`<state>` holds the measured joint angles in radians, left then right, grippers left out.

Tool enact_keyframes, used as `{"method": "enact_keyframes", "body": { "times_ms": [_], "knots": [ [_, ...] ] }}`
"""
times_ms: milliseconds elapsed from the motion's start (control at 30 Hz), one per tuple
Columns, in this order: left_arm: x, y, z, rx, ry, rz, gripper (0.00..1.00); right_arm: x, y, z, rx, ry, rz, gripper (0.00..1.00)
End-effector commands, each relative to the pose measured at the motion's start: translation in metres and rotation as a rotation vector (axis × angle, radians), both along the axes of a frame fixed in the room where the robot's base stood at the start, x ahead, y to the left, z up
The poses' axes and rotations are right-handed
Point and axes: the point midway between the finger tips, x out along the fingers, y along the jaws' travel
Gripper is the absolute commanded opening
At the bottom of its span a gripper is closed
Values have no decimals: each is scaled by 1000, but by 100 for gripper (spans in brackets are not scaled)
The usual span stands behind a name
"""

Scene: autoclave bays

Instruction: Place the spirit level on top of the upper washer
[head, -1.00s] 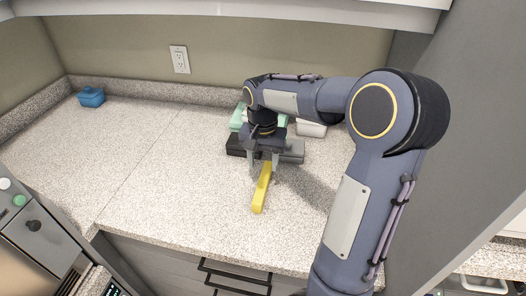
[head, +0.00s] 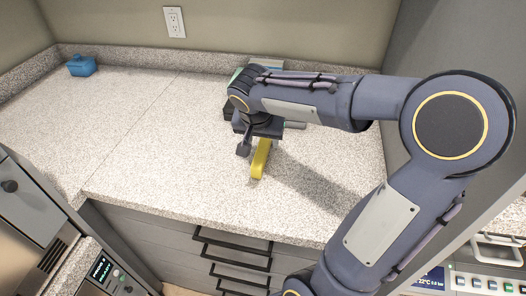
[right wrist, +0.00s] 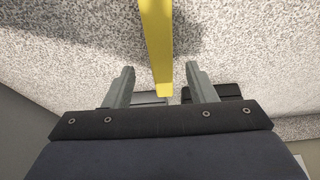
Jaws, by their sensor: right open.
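The spirit level, a yellow bar (head: 259,164), lies on the speckled counter near its front edge. In the right wrist view the yellow bar (right wrist: 157,45) runs down between the two fingers, with a gap on each side. My right gripper (head: 256,147) is open over the bar's far end in the head view; its fingers also show in the right wrist view (right wrist: 163,80). The arm hides part of the bar's far end. My left gripper is not in view. Machine fronts show at the lower left (head: 32,205) and lower right (head: 488,283); I cannot tell which is the upper washer.
Dark and grey boxes and a green item, partly hidden, stand behind the gripper. A blue container (head: 82,67) sits at the back left. The counter (head: 130,130) is clear on the left. Drawers with black handles (head: 232,248) lie below its front edge.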

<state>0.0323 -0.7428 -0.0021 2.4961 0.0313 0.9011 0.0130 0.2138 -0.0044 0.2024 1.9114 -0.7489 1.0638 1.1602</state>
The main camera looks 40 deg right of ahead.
Motion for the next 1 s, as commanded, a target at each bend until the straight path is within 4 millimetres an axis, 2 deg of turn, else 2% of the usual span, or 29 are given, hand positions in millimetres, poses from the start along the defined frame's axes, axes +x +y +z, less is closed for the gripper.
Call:
{"method": "enact_keyframes", "body": {
  "times_ms": [300,600,1000],
  "knots": [
    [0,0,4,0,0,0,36,13,-14,-40,1,3,-1,51],
    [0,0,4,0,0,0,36,14,-15,-44,2,1,0,51],
    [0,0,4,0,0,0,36,14,-15,-43,2,1,0,0]
  ]
}}
